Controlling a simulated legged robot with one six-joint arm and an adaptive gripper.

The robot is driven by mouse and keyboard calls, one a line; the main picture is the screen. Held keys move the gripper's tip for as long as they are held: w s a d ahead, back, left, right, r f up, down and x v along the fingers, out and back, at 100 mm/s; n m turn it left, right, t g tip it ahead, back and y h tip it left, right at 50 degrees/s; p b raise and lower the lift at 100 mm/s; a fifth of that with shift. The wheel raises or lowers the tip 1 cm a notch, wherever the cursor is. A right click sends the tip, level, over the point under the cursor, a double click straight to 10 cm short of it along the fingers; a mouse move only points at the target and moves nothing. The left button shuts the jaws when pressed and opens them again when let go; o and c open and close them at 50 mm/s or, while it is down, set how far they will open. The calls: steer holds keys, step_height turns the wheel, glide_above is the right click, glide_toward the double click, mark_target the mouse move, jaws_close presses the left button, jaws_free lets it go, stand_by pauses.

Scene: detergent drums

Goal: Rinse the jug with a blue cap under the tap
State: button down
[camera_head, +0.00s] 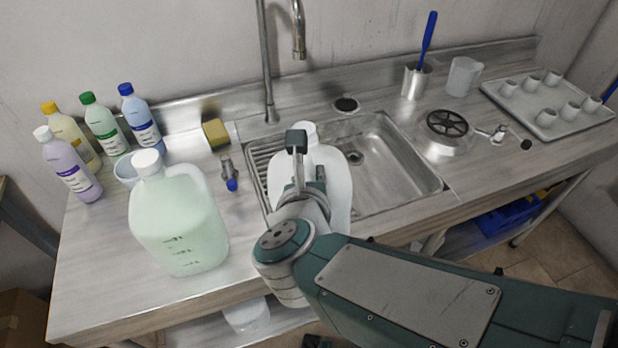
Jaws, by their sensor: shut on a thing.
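A white jug (335,182) is held upright over the left part of the steel sink (425,180). My gripper (308,161) is shut on the jug, on the side nearer to me. My gripper and wrist hide part of it. The jug's top looks pale, and I see no blue cap on it. The tap (299,42) has a tall spout at the back of the sink. Its outlet is above and behind the jug, apart from it. I see no water running.
A large pale green jug (180,225) with a white cap stands at the counter's left front. Several bottles (102,128) stand behind it. A sponge (215,133) and a blue-ended metal fitting (230,175) are left of the sink.

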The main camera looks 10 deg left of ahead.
steer(key=shift+r, duration=1.5)
